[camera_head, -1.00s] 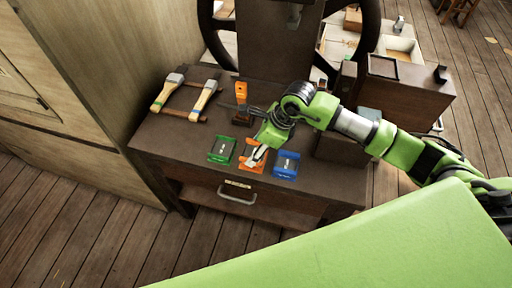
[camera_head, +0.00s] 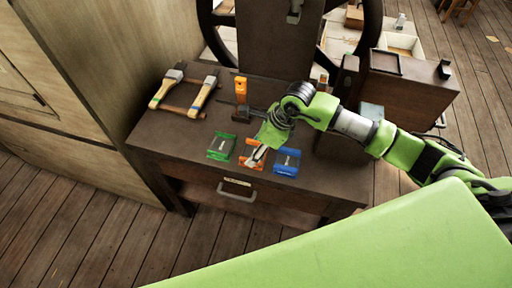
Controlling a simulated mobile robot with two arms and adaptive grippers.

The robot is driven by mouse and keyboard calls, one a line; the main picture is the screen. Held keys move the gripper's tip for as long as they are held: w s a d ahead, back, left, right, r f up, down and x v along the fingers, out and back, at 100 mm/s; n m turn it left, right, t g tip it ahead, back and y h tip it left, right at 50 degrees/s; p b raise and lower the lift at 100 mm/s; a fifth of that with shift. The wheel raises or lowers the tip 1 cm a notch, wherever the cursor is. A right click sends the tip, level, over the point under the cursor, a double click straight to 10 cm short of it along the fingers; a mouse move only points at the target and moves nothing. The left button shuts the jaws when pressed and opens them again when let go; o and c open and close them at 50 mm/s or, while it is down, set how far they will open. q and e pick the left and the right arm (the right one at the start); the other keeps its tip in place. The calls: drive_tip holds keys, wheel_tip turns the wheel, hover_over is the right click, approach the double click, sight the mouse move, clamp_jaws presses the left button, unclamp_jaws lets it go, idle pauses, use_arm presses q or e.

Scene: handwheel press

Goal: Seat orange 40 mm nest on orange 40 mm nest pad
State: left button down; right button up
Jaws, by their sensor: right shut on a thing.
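An orange block-like piece (camera_head: 247,161), which I take for the orange 40 mm nest, is at the front of the dark table between a green and a blue piece. My right gripper (camera_head: 258,154) reaches down over it from the upper right and is shut on it. The fingers cover much of its middle. I cannot make out a separate orange pad beneath it, nor whether there is a gap under the piece. My left gripper is not in view.
The green piece (camera_head: 222,147) is close on the left and the blue piece (camera_head: 287,162) close on the right. An orange upright part (camera_head: 241,88) stands behind. The press column (camera_head: 277,40) rises behind.

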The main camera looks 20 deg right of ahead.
drive_tip(key=o, duration=1.5)
drive_tip(key=v, duration=1.2)
drive_tip(key=shift+f, duration=0.1)
